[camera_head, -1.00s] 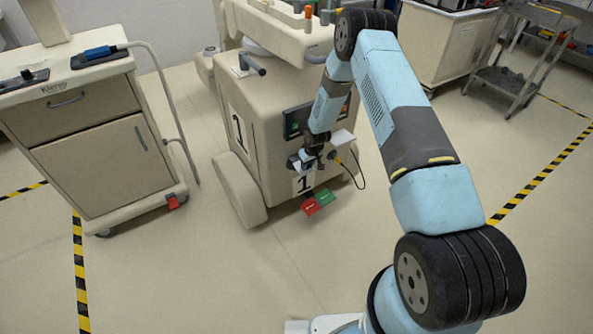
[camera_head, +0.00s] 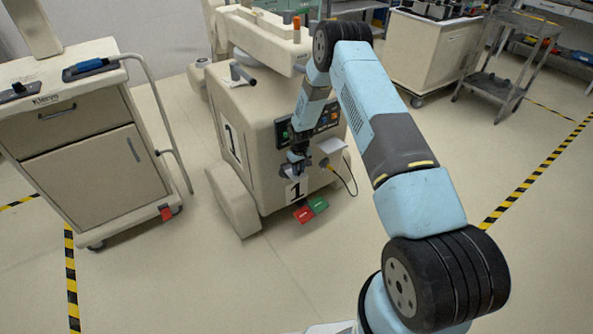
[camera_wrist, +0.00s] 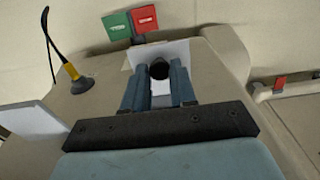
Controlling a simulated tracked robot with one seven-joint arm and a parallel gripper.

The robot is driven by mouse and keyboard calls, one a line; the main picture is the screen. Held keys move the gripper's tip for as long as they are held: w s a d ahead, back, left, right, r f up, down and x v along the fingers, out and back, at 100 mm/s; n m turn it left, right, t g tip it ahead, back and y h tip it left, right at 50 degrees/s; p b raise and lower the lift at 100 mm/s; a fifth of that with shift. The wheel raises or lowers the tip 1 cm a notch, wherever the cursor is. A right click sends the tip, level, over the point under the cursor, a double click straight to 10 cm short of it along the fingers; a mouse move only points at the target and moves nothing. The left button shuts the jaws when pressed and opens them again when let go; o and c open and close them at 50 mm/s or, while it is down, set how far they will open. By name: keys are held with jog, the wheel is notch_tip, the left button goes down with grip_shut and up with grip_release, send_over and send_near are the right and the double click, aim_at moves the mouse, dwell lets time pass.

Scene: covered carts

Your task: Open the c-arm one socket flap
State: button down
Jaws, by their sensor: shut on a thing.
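The beige c-arm cart with number 1 (camera_head: 262,128) stands ahead of me. My gripper (camera_head: 294,163) is at its front face, just above the white number plate (camera_head: 296,190). In the wrist view my gripper (camera_wrist: 157,80) has its two blue-grey fingers on either side of a dark round piece (camera_wrist: 158,68), in front of the white plate (camera_wrist: 188,52). I cannot tell whether this piece belongs to the socket flap; the fingers and wrist hide the socket area. A pale raised panel (camera_head: 333,146) is to the right, above a yellow cable plug (camera_head: 325,163).
A red tag (camera_head: 303,214) and a green tag (camera_head: 318,205) hang below the number plate. A beige drawer cart (camera_head: 85,150) with a rail stands left. A grey shelf trolley (camera_head: 495,85) is at the back right. The floor between is clear.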

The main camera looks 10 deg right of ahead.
aim_at(299, 172)
jog(key=c, duration=1.1)
grip_release()
jog(key=shift+s+a+f, duration=0.1)
jog(key=shift+s, duration=0.05)
jog(key=shift+o, duration=0.8)
notch_tip(299, 172, up, 14)
jog(key=shift+s+f, duration=0.15)
jog(key=shift+d, duration=0.2)
jog(key=shift+c, duration=0.3)
